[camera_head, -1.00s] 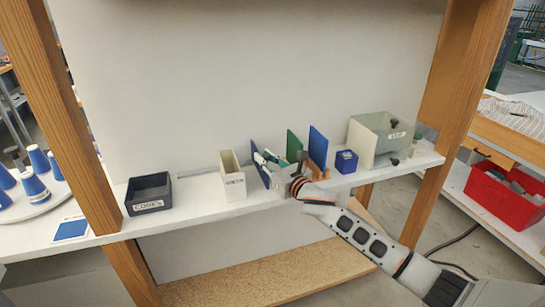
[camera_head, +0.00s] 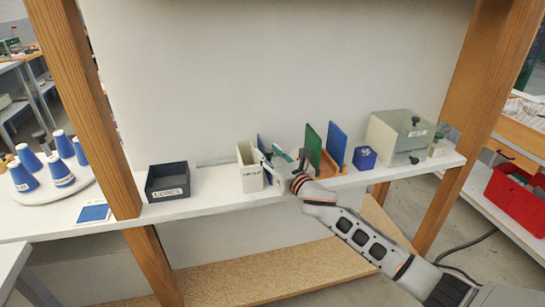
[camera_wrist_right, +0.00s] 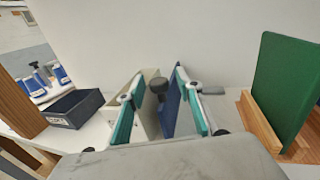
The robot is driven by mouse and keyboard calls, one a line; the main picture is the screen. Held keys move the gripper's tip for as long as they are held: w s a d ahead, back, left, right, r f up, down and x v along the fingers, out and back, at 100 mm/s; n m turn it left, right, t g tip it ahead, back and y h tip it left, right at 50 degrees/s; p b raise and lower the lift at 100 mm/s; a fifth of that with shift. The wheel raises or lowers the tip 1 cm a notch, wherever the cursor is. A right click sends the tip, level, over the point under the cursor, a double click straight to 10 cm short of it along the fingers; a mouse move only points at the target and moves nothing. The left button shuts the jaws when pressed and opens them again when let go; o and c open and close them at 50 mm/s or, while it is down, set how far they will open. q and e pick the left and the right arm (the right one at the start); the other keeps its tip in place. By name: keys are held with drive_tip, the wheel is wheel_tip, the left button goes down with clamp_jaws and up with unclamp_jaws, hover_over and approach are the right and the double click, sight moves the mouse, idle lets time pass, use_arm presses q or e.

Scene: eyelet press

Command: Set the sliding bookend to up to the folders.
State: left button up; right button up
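A thin blue panel (camera_wrist_right: 170,112) with a black knob (camera_wrist_right: 158,88) stands between the fingers of my right gripper (camera_wrist_right: 157,97) in the right wrist view; it looks like the sliding bookend. In the head view only a sliver of the blue panel (camera_head: 261,145) shows behind the right gripper (camera_head: 274,161). The teal-padded fingers are apart, one on each side of the panel, and I see no clear contact. The folders, one green (camera_head: 314,145) and one blue (camera_head: 336,145), stand upright in a wooden holder to the right, with a gap from the gripper. My left gripper is out of view.
A cream labelled box (camera_head: 250,176) stands close to the left of the gripper. A dark bin (camera_head: 168,190) is farther left. A small blue box (camera_head: 365,157) and a grey-green case (camera_head: 400,138) stand right of the folders. Bare shelf lies between bin and cream box.

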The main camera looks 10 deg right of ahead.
drive_tip(key=v, duration=1.2)
drive_tip(key=shift+f, duration=0.1)
